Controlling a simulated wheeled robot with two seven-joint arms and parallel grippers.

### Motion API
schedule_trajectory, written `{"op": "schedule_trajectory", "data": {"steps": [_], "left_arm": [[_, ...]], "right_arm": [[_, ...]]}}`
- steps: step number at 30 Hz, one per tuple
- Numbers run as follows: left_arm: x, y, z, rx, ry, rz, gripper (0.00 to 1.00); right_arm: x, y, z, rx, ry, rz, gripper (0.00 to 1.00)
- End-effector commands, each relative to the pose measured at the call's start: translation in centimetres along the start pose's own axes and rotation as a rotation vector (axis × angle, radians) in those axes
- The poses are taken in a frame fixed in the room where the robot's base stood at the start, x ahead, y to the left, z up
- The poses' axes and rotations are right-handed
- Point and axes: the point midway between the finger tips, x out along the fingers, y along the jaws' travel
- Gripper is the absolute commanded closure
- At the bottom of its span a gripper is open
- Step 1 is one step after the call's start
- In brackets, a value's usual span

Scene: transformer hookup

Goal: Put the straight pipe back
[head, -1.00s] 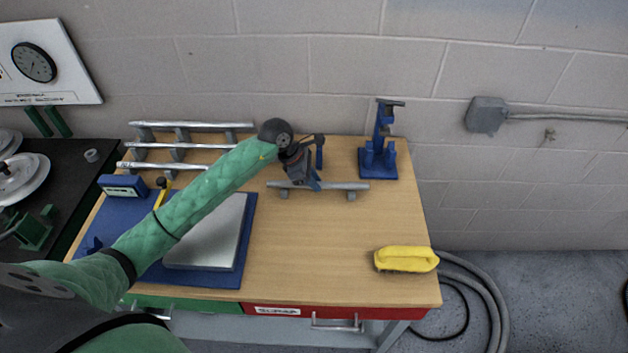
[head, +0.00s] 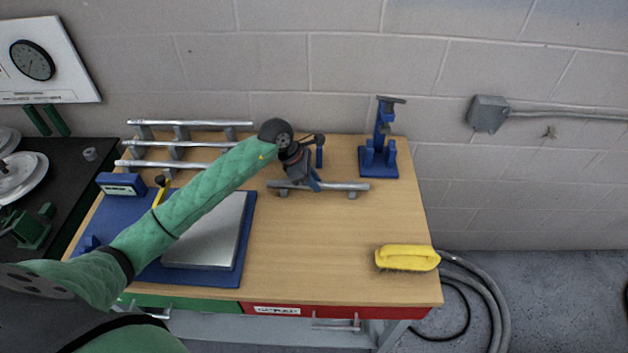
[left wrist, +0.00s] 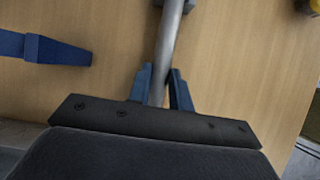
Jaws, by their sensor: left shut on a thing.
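A straight grey pipe (head: 345,186) lies level on two small grey supports near the middle of the wooden table. My left gripper (head: 314,184) reaches down over the pipe's left half and is shut on it. In the left wrist view the pipe (left wrist: 170,35) runs between the two blue fingers (left wrist: 160,85); the part nearest the palm is hidden. Several more silver pipes (head: 190,123) lie on a grey rack at the table's back left, partly behind my left arm. My right gripper is not in view.
A blue stand (head: 379,160) is at the back right. A yellow brush (head: 407,257) lies at the front right. A blue mat (head: 245,240) with a silver plate (head: 212,235) is on the left. The table centre (head: 310,245) is clear.

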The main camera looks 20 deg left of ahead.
Motion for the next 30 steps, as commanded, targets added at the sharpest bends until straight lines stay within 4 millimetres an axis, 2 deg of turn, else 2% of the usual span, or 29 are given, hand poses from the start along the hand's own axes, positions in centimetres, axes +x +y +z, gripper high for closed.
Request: {"op": "schedule_trajectory", "data": {"steps": [5, 6, 9, 15, 26, 30], "left_arm": [[0.1, 0.0, -0.1, 0.000, 0.000, 0.001, 1.00], [0.1, 0.0, -0.1, 0.000, 0.000, 0.000, 0.75], [0.1, 0.0, -0.1, 0.000, 0.000, 0.000, 0.57], [0.1, 0.0, -0.1, 0.000, 0.000, 0.000, 0.57], [-0.2, 0.0, 0.1, -0.001, 0.000, -0.001, 0.57], [-0.5, 0.0, 0.3, -0.001, -0.001, -0.001, 0.57]], "right_arm": [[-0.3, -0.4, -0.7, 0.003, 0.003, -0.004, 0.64], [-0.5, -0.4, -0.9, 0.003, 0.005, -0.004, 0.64], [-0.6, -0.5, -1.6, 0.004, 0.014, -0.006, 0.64], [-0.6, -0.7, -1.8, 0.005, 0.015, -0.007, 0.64], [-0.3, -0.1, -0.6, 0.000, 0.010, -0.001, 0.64], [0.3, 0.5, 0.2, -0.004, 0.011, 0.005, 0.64]]}}
